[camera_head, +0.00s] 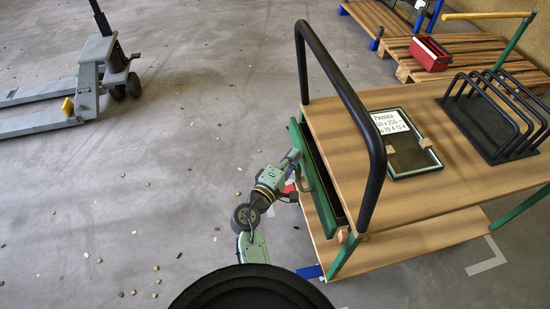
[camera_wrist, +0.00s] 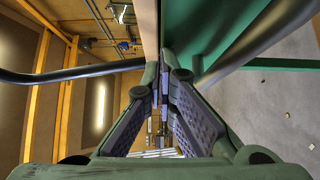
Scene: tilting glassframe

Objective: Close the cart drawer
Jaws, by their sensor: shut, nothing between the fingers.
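The cart (camera_head: 440,150) has a wooden top, a lower shelf and a black push handle. Its green drawer (camera_head: 316,180) is on the near left side and stands partly open, with a dark gap between its front and the tabletop edge. My gripper (camera_head: 295,156) is beside the drawer front, near its upper edge. In the wrist view my gripper (camera_wrist: 163,72) is shut and empty. A green panel (camera_wrist: 205,30), likely the drawer front, shows behind the fingers, next to a pale wooden edge (camera_wrist: 148,30). I cannot tell whether the fingers touch the drawer.
A framed glass pane (camera_head: 410,155) with a label and a black rack (camera_head: 490,120) are on the cart top. A pallet jack (camera_head: 85,85) stands at the upper left. Pallets with a red bin (camera_head: 431,53) are behind the cart. The floor left of the cart has small scattered bits.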

